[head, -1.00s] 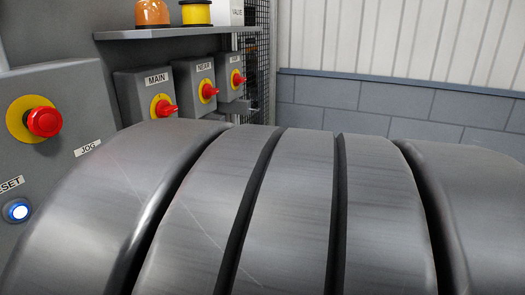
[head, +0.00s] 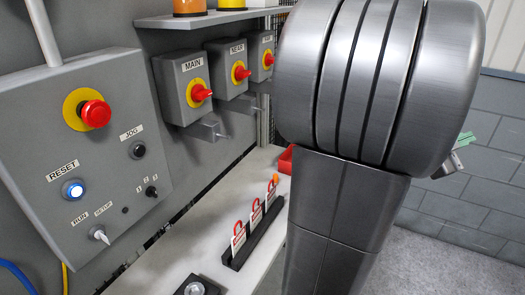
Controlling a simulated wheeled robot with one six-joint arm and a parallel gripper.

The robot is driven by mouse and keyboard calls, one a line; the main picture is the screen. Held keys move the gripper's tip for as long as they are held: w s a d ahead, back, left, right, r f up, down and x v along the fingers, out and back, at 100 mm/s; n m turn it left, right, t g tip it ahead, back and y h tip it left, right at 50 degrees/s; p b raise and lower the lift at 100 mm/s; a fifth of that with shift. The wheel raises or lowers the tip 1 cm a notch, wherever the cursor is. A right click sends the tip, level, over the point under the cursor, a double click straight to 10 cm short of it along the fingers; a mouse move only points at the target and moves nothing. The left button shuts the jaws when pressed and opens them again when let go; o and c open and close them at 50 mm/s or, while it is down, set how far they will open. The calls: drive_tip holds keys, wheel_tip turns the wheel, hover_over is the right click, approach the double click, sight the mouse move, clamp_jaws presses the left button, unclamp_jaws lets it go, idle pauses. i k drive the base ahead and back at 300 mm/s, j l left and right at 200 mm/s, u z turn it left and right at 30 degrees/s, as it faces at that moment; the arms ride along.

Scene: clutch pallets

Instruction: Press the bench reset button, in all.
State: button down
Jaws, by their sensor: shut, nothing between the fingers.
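The reset button (head: 73,190) is a round blue button, lit white at its middle, under a RESET label on a grey control panel (head: 40,130) at the left of the head view. Nothing touches it. My arm fills the right half of the view. A small part of my gripper (head: 462,146), with green pads, shows past the arm's right edge, far to the right of the button and apart from it. The rest of the gripper is hidden behind the arm.
The panel also carries a red emergency stop (head: 96,113), a black JOG button (head: 137,150) and selector switches. Switch boxes (head: 183,88) with red knobs hang right of it. A rack (head: 255,232) with red padlock tags stands on the white bench (head: 180,245).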

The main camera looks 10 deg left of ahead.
sight(75, 190)
drive_tip(key=k+l, duration=0.55)
drive_tip(key=l, duration=0.25)
drive_tip(key=k+l+u, duration=0.15)
drive_tip(key=u, duration=2.8)
